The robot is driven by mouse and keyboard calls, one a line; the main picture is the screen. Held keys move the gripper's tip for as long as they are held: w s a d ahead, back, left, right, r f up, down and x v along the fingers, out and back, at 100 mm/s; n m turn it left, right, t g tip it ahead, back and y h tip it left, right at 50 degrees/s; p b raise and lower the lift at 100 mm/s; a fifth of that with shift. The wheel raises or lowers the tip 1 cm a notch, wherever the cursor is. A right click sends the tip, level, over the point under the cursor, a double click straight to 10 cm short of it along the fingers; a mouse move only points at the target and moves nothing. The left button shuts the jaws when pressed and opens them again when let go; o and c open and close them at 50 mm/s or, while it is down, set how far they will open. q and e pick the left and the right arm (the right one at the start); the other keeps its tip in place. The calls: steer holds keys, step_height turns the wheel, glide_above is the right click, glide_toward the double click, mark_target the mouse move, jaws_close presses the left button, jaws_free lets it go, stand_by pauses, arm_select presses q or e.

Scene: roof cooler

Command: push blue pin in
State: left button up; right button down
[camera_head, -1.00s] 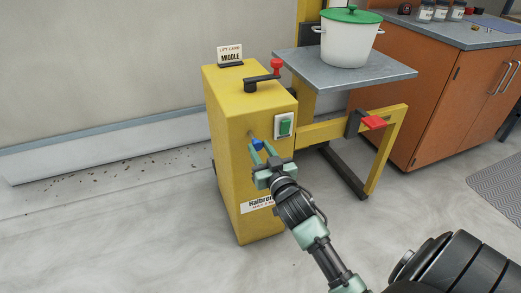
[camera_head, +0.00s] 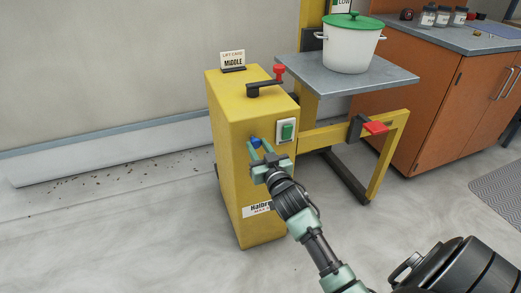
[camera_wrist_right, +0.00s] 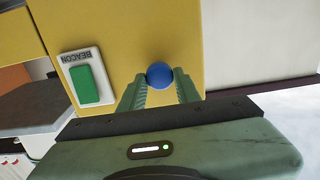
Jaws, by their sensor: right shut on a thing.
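The blue pin (camera_head: 256,142) has a round blue head at the front face of the yellow lift housing (camera_head: 229,167). No shaft shows between head and housing now. My right gripper (camera_head: 262,150) is shut on the pin, with green fingers on either side of the head. In the right wrist view the blue head (camera_wrist_right: 159,75) sits between the tips of the gripper (camera_wrist_right: 160,88), against the yellow face. My left gripper is not in view.
A green switch (camera_head: 287,131) is just right of the pin. A red-knobbed crank (camera_head: 266,87) is on top. The lift platform (camera_head: 385,82) carries a white pot with green lid (camera_head: 350,48). A red pedal (camera_head: 376,128) sticks out at right.

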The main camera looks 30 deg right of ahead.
steer(key=shift+r, duration=0.1)
steer(key=c, duration=1.3)
jaws_free()
steer(key=shift+o, duration=1.3)
steer(key=shift+w, duration=0.15)
steer(key=p+v, duration=0.1)
steer(key=v, duration=0.6)
steer(key=shift+s, duration=0.4)
steer(key=shift+a, duration=0.1)
